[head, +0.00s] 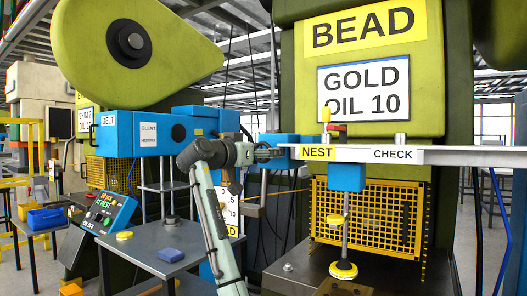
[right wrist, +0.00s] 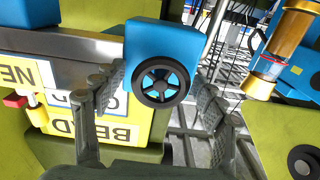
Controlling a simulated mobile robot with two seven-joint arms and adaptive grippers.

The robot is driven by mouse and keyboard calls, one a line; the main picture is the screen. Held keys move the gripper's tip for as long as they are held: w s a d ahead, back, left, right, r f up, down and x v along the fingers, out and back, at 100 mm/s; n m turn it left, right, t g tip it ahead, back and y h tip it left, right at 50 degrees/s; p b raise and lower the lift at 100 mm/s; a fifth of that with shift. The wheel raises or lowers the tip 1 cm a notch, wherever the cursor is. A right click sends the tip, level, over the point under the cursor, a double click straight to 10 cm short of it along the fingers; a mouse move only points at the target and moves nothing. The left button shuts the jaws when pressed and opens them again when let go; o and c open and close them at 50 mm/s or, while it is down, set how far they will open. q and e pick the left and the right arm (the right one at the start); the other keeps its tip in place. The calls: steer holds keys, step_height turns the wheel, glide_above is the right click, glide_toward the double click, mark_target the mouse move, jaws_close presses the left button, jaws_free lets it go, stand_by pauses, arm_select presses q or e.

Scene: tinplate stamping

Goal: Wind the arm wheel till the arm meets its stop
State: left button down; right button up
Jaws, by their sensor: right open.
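In the head view my right gripper (head: 270,153) points right at the blue block (head: 284,140) on the bar's left end; the wheel itself is hidden there. The arm (head: 460,155) is a long pale bar labelled NEST and CHECK, with a blue carriage (head: 347,178) under it. I cannot make out its stop. My left gripper is not in view.
The green BEAD press (head: 300,80) and its yellow guard (head: 365,220) stand behind the bar. In the right wrist view, a brass-and-glass fitting (right wrist: 280,50) hangs at upper right.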

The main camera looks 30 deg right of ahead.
steer(key=c, duration=1.2)
